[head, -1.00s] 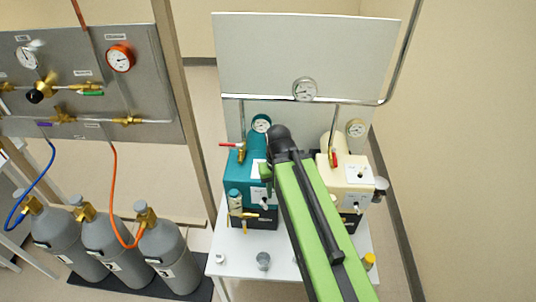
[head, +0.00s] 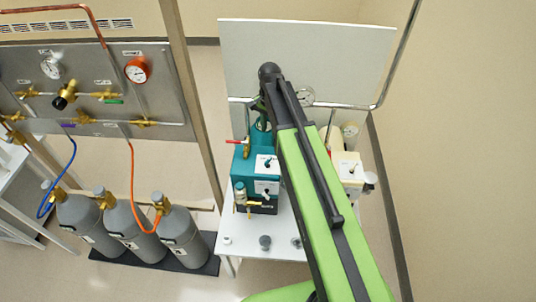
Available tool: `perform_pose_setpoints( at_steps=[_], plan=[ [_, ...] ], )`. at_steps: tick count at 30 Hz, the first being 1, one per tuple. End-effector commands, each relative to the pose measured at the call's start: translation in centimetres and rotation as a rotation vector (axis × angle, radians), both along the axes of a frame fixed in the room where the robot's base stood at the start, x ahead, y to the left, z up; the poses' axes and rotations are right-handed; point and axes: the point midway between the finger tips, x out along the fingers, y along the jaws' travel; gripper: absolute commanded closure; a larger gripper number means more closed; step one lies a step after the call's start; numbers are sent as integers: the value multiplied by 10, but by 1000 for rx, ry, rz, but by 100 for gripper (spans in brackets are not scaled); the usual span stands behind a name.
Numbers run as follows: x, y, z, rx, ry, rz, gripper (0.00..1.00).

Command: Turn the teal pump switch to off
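The teal pump (head: 243,168) stands on the white table, left of my green arm in the head view. On its front are white label plates; a small dark toggle switch (head: 266,194) shows on the lower plate, and another small toggle (head: 268,162) shows on the upper plate. Which way either lever is set is too small to tell. My arm reaches up over the table between the teal pump and the cream pump (head: 347,170). My gripper is hidden beyond the arm's dark far joint, so its fingers do not show.
A red-handled valve (head: 241,144) sits behind the teal pump. Small items, including a grey knob-like piece (head: 265,242), stand on the front of the white table (head: 240,250). Grey gas cylinders (head: 130,228) and a gauge panel (head: 160,80) are at the left. A pale board (head: 290,50) stands behind.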

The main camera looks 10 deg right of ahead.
Motion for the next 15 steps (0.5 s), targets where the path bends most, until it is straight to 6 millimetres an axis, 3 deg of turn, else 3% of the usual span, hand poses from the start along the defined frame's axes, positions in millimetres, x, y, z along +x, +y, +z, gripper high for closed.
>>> perform_pose_setpoints(
  at_steps=[15],
  plan=[
    [0, -1, -98, 0, 0, 1, 67]
  ],
)
